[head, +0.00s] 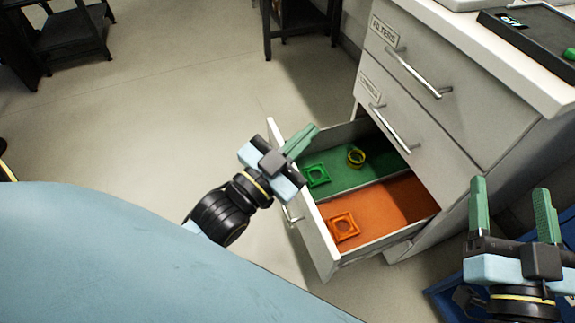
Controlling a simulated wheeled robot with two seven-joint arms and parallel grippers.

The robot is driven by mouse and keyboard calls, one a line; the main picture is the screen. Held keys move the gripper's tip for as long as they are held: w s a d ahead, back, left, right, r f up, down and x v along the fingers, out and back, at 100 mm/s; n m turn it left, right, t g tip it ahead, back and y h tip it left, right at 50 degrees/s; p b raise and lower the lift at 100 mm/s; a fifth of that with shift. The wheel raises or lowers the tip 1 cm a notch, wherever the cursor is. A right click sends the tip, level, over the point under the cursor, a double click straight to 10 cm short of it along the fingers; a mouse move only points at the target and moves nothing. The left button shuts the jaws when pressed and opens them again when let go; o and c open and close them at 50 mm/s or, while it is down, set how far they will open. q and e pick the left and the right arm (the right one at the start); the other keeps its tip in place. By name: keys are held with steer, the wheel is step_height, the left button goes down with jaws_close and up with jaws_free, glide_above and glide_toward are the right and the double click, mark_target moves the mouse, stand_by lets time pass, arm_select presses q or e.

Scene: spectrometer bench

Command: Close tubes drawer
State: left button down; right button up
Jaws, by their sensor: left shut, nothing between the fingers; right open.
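The bottom drawer (391,240) of the white cabinet is pulled well out, with its front panel (318,238) facing left. It has a green section and an orange section inside. My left gripper (312,132) is shut and empty, at the upper part of the drawer's front panel; I cannot tell whether it touches. The drawer handle (291,216) shows below it, partly hidden. My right gripper (512,192) is open and empty, in front of the cabinet's right side. No readable label shows on the open drawer.
The upper drawer labelled FILTERS (425,78) and the middle drawer (400,125) are shut. In the open drawer lie a green square holder (316,175), a yellow ring (356,156) and an orange square holder (343,226). A black tray (530,40) sits on the cabinet top.

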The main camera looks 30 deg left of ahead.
arm_select(q)
steer(key=s+a+f+m+g+h, duration=0.3)
steer(key=a+f+m, duration=0.5)
steer(key=f+m, duration=0.3)
steer(key=s+a+f+m+g+h, duration=0.3)
steer(key=a+f+m, duration=0.55)
steer(key=f, duration=0.45)
steer(key=b+x, duration=0.3)
steer(key=x, duration=1)
steer(key=shift+w+d+r, duration=0.2)
steer(key=shift+d+r, duration=0.05)
arm_select(e)
steer(key=s+r+t+y, duration=0.1)
steer(key=s+r+t, duration=0.3)
steer(key=r+t, duration=0.1)
steer(key=shift+r+t+y, duration=0.3)
steer(key=shift+r, duration=0.1)
